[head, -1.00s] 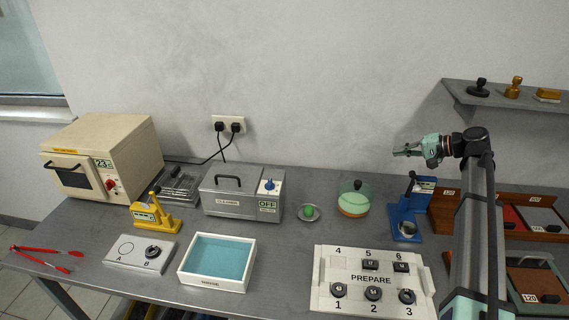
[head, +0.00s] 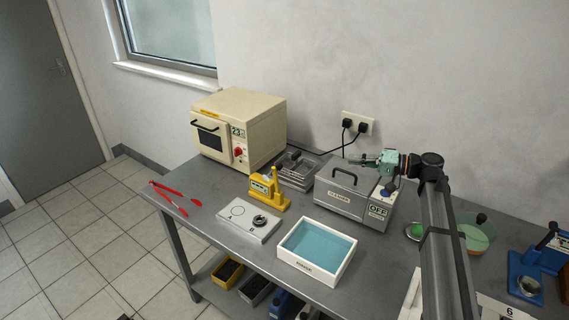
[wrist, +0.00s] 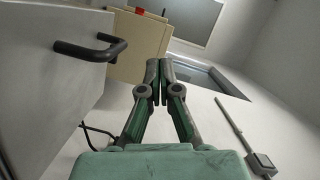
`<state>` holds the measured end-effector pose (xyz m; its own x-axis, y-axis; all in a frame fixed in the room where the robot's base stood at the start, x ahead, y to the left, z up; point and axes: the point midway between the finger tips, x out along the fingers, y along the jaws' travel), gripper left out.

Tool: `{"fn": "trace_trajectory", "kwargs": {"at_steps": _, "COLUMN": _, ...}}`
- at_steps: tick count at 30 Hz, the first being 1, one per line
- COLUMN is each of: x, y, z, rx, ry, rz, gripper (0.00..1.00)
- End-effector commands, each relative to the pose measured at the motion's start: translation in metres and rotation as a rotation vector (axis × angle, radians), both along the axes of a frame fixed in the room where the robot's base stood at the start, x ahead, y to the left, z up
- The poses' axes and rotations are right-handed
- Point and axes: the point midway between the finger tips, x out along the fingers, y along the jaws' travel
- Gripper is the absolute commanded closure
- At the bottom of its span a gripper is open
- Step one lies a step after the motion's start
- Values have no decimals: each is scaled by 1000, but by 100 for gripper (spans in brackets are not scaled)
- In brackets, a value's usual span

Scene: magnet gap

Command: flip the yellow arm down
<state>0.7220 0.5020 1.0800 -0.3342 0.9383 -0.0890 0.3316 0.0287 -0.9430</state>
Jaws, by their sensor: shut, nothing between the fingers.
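The yellow device (head: 268,195) stands on the table in the head view, in front of the metal tray. Its yellow arm (head: 275,176) stands up, close to upright, at the device's right side. My gripper (head: 358,161) is in the air above the grey cleaner box, well to the right of the yellow device and apart from it. The gripper also shows in the wrist view (wrist: 160,68), with its fingers together and empty. The yellow device is not seen in the wrist view.
A cream oven (head: 238,128) stands behind the yellow device. The grey cleaner box (head: 345,198) is to its right. A plate (head: 247,222) marked A and B, a blue-filled tray (head: 317,250) and red tongs (head: 175,196) lie on the table nearby.

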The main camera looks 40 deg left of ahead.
Motion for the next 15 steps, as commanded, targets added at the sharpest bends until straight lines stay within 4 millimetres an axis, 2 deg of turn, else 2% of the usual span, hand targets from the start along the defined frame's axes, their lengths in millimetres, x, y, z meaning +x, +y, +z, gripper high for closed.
{"fn": "trace_trajectory", "kwargs": {"at_steps": 10, "x": 0, "y": 1, "z": 0, "rx": 0, "ry": 1, "rz": 0, "gripper": 100}}
{"fn": "trace_trajectory", "kwargs": {"at_steps": 15, "x": -3, "y": 9, "z": 0, "rx": -1, "ry": 1, "rz": 1, "gripper": 100}}
